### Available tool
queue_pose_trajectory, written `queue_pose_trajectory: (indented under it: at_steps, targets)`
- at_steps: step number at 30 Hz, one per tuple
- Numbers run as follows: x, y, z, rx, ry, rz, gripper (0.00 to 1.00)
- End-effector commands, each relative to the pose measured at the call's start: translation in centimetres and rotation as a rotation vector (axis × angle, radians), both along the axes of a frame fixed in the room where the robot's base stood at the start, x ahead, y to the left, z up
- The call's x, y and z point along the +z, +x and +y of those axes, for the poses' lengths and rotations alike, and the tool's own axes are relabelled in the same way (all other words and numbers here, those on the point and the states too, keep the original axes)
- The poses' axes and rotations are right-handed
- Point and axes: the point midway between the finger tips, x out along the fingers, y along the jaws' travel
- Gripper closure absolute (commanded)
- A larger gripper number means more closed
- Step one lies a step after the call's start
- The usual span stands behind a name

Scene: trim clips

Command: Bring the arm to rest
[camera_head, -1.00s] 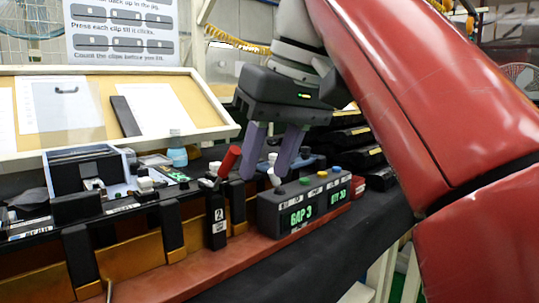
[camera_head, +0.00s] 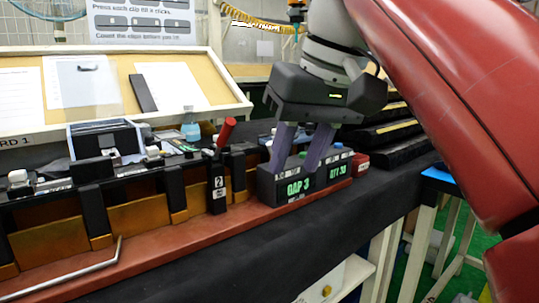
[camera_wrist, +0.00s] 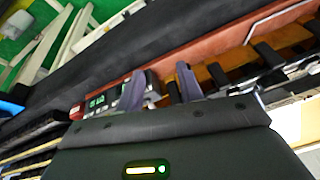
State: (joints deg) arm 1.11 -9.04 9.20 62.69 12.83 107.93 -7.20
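My gripper (camera_head: 294,168) hangs at the end of my red arm in the head view, its two purple-grey fingers pointing down. The fingers stand apart with nothing between them. In the wrist view my gripper (camera_wrist: 160,72) also shows spread, empty fingers. In the head view the fingers overlap the top of a dark counter box (camera_head: 305,187) with green displays reading what looks like "GAP 3" and a quantity. I cannot tell how far they are from the box. The box also shows in the wrist view (camera_wrist: 104,101).
A black toggle post (camera_head: 217,188) with a red handle stands left of the box. A red rail fixture (camera_head: 150,240) with black clips runs along the bench. A cork board (camera_head: 205,95) leans behind. Black trays (camera_head: 400,133) are stacked at right. The dark bench front (camera_head: 330,225) is bare.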

Motion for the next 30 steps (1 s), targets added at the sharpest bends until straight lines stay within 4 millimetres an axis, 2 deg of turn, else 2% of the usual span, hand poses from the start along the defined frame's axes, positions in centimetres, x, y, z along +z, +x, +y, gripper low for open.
queue_pose_trajectory:
  at_steps: [8, 15, 18, 21, 24, 30]
  targets:
    - [-10.7, -0.8, -3.4, -0.207, -0.035, -0.060, 0.63]
    - [-22.3, -3.6, -7.2, -0.337, -0.068, -0.120, 0.63]
    - [-26.6, -5.0, -8.3, -0.369, -0.076, -0.142, 0.63]
    - [-29.8, -6.2, -9.0, -0.387, -0.080, -0.156, 0.63]
    - [-31.7, -6.9, -9.4, -0.397, -0.083, -0.166, 0.63]
    - [-32.5, -7.1, -9.5, -0.400, -0.084, -0.169, 0.63]
